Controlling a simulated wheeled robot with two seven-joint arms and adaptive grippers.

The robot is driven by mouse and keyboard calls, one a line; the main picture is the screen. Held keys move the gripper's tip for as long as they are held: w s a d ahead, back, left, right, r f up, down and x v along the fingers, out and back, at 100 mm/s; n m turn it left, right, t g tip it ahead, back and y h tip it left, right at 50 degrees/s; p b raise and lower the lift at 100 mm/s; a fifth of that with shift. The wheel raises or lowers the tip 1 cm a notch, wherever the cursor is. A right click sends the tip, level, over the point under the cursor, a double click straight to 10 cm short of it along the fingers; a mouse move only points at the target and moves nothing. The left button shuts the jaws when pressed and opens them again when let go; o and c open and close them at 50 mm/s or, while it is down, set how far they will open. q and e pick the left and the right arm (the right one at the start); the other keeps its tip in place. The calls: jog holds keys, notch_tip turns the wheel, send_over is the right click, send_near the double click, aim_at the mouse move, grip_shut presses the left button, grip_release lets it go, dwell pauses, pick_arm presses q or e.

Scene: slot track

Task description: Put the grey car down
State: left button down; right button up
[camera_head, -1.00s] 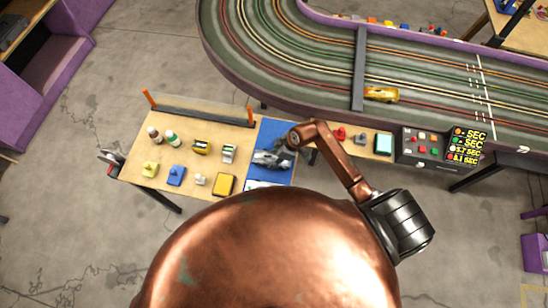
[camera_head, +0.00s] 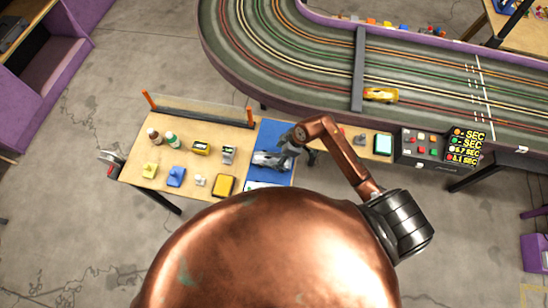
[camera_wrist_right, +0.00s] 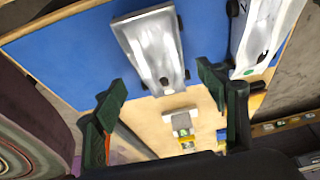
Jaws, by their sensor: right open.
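The grey car (camera_head: 268,158) lies on the blue mat (camera_head: 272,132) on the wooden workbench. It also shows in the right wrist view (camera_wrist_right: 150,45), resting on the blue surface with small dark wheels at its sides. My right gripper (camera_head: 298,150) is just right of the car in the head view. In the right wrist view my right gripper (camera_wrist_right: 162,92) is open, its two dark fingers spread wide with nothing between them, and the car lies beyond the fingertips, apart from them. My left gripper is not in view.
A pale, long object (camera_wrist_right: 265,35) lies beside the car. Bottles, yellow and blue blocks (camera_head: 175,176) and other small parts stand on the bench's left. The slot track (camera_head: 300,70) with a yellow car (camera_head: 381,94) lies behind; a control panel (camera_head: 437,147) stands at right.

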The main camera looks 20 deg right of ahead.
jog(key=v, duration=0.7)
jog(key=shift+r, duration=0.25)
jog(key=shift+s, duration=0.1)
